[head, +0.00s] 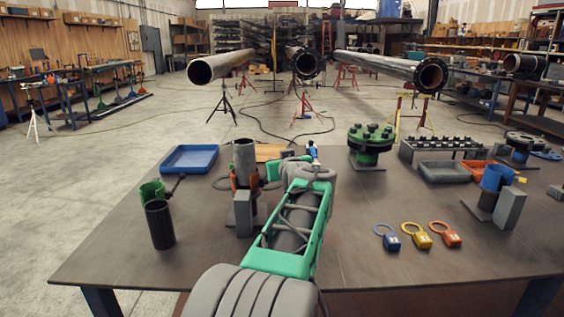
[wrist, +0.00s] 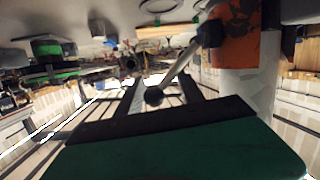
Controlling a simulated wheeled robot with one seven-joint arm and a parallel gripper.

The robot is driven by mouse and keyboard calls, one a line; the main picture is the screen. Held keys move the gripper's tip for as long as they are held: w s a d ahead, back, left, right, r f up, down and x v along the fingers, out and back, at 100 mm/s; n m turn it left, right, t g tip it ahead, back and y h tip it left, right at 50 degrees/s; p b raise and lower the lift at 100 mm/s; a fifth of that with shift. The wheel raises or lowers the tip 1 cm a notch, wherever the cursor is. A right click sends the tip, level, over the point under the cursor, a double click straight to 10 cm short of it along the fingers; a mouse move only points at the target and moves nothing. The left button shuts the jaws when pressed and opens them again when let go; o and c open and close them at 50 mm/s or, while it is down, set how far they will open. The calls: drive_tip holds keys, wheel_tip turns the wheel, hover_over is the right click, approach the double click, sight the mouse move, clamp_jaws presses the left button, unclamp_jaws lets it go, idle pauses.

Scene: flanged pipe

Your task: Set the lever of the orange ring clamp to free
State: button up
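The orange ring clamp (head: 233,180) is around a grey upright pipe (head: 244,158) on a stand at the left middle of the table. It also shows at the upper right of the wrist view (wrist: 240,45). Its lever is a grey rod (wrist: 180,67) with a dark ball knob (wrist: 153,97), slanting from the clamp down to the left in that view. My gripper (wrist: 160,80) is open, its two dark fingers apart on either side of the knob. I cannot tell whether a finger touches it. In the head view my green arm end hides the lever and fingers.
A green clamp (head: 152,190) on a black pipe (head: 160,226) stands to the left, and a blue clamp (head: 494,178) to the right. A blue tray (head: 190,158), green flange (head: 370,140) and several coloured tags (head: 422,238) are on the table (head: 350,268). Its front right is clear.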

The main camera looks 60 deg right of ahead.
drive_tip(key=v, duration=0.7)
drive_tip(key=shift+s+a, duration=0.25)
drive_tip(key=shift+a, duration=0.1)
drive_tip(key=shift+r, duration=0.15)
drive_tip(key=shift+c, duration=0.5)
